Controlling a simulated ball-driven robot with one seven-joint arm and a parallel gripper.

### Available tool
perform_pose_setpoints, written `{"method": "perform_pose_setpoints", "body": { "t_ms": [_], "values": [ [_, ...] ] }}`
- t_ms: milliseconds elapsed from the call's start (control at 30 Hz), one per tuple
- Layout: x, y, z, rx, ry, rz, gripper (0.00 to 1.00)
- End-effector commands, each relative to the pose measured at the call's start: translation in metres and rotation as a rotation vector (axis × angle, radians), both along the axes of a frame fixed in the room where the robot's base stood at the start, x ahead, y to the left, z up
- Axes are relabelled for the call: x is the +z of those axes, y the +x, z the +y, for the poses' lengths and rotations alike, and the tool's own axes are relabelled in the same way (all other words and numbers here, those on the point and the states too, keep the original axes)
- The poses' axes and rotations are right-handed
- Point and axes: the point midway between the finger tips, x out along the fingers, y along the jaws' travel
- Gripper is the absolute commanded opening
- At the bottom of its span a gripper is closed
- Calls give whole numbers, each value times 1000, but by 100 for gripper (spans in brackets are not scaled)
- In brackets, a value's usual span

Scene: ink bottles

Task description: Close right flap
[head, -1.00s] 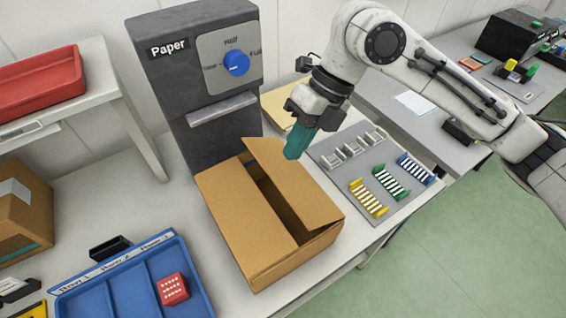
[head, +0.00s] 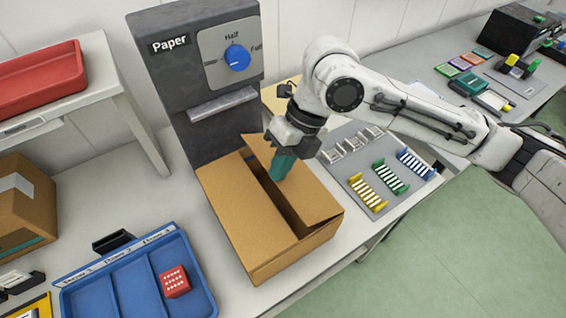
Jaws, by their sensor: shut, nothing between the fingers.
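The brown cardboard box (head: 262,275) stands on the white table in the head view. Its left flap (head: 240,215) lies folded down over the top. The right flap (head: 312,197) is tilted partly up, with a dark gap between it and the left flap. My gripper (head: 279,172) has teal fingers that are shut and empty. It is at the far part of the right flap and hides some of it. I cannot tell whether the fingers touch the flap.
A grey paper machine (head: 205,100) with a blue knob stands behind the box. A blue tray (head: 120,285) holding a red dice block (head: 174,281) is at front left. A grey board (head: 350,170) with coloured racks lies to the right.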

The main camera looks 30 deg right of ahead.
Motion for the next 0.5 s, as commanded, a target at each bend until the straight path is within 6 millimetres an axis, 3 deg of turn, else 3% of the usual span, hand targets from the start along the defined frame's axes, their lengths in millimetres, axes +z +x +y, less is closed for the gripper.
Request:
{"method": "perform_pose_setpoints", "body": {
  "t_ms": [33,200,500],
  "values": [
    [-11,0,6,9,-39,-3,0],
    [-26,0,15,0,-60,-4,0],
    [-31,0,21,-1,-61,-4,0]
  ]
}}
